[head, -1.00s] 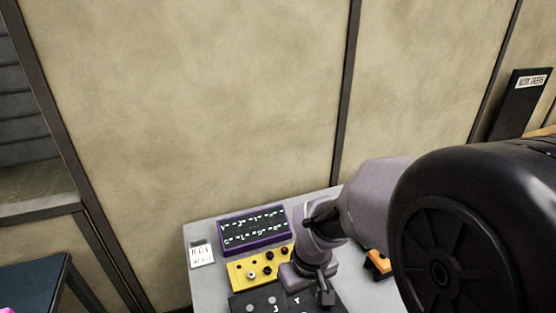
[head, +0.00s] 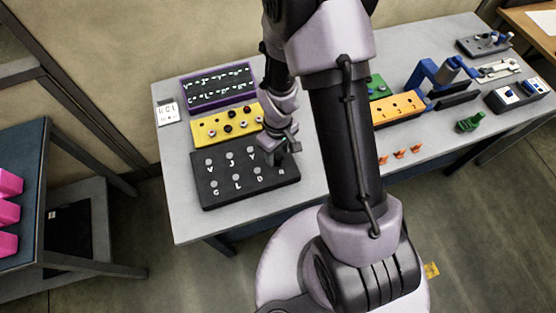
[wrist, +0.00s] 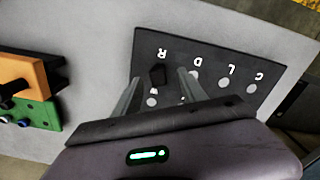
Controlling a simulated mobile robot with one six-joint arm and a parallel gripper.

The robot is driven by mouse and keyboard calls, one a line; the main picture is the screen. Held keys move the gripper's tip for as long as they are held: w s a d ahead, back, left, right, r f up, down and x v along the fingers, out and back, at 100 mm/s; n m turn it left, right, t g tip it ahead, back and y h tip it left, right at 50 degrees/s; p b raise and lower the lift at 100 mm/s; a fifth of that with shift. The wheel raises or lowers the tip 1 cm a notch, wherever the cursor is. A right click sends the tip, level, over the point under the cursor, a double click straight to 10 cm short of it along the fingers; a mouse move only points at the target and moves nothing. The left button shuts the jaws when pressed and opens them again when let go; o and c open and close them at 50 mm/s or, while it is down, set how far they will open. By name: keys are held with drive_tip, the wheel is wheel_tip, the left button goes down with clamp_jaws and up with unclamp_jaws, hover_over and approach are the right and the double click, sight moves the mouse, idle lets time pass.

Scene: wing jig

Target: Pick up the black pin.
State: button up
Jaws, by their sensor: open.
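The black pin (wrist: 157,75) stands near the letter R on the dark lettered board (wrist: 215,48) in the wrist view. My gripper (wrist: 160,76) is open, with one grey finger on each side of the pin. I see no contact between the fingers and the pin. The head view shows my gripper (head: 287,146) at the right part of the dark board (head: 215,192), hiding that part and the pin.
A yellow panel (head: 208,124) with several round pegs and a purple-framed panel (head: 187,104) lie behind the board. An orange block (head: 395,109), small orange pieces (head: 400,153), a blue clamp (head: 427,72) and a green piece (head: 470,122) are to the right.

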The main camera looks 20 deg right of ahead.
sight(278, 156)
drive_tip(key=f, duration=0.4)
drive_tip(key=shift+w+d, duration=0.1)
drive_tip(key=shift+w, duration=0.15)
drive_tip(key=shift+s+r, duration=0.1)
clamp_jaws()
